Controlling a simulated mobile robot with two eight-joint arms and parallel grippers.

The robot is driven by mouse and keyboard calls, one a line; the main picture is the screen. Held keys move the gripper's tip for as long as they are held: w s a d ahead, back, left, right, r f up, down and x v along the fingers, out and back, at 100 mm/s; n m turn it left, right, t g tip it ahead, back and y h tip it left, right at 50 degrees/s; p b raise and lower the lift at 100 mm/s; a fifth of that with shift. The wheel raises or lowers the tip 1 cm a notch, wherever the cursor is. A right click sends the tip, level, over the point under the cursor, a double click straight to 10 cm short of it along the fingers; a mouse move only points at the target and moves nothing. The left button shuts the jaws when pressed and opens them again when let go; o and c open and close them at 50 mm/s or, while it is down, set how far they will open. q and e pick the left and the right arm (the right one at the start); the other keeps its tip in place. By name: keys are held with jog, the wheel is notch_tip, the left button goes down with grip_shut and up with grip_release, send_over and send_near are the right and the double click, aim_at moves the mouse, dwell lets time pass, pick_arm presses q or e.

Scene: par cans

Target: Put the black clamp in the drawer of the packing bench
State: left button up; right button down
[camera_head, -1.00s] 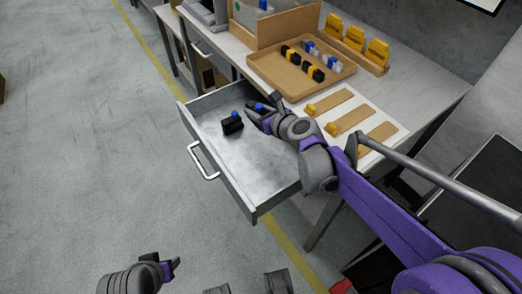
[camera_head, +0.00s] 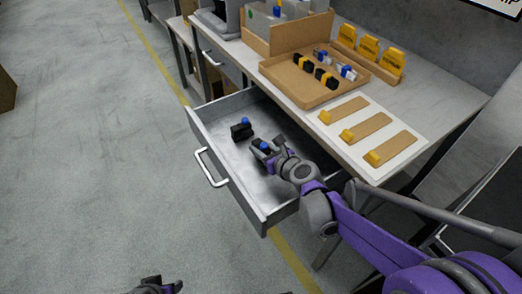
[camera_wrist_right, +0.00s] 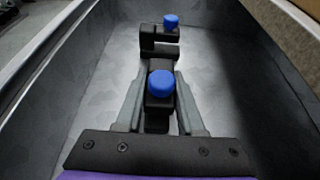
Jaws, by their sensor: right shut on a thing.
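The open drawer (camera_head: 236,187) of the packing bench (camera_head: 440,105) is pulled out and shows its grey metal floor. My right gripper (camera_head: 259,150) is inside the drawer's outline, shut on a black clamp with a blue knob (camera_head: 264,146). In the right wrist view the held clamp (camera_wrist_right: 158,102) sits between the two fingers, low over the drawer floor; I cannot tell if it touches it. A second black clamp with a blue knob (camera_head: 240,132) lies in the drawer just beyond, also in the right wrist view (camera_wrist_right: 160,45). My left gripper (camera_head: 160,285) is cut off at the bottom edge.
A white board with yellow-ended brown strips (camera_head: 400,148) lies nearer. Yellow labelled holders (camera_head: 370,47) stand behind. The drawer's front part is bare.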

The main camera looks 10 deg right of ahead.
jog(key=shift+f, duration=0.3)
jog(key=shift+f, duration=0.1)
jog(key=shift+f, duration=0.15)
jog(key=c, duration=0.5)
grip_release()
jog(key=shift+s+d+r, duration=0.1)
jog(key=shift+s+r, duration=0.2)
jog(key=shift+r, duration=0.1)
jog(key=p+v, duration=0.3)
jog(key=v, duration=0.8)
jog(key=shift+s+r, duration=0.1)
jog(key=shift+s, duration=0.05)
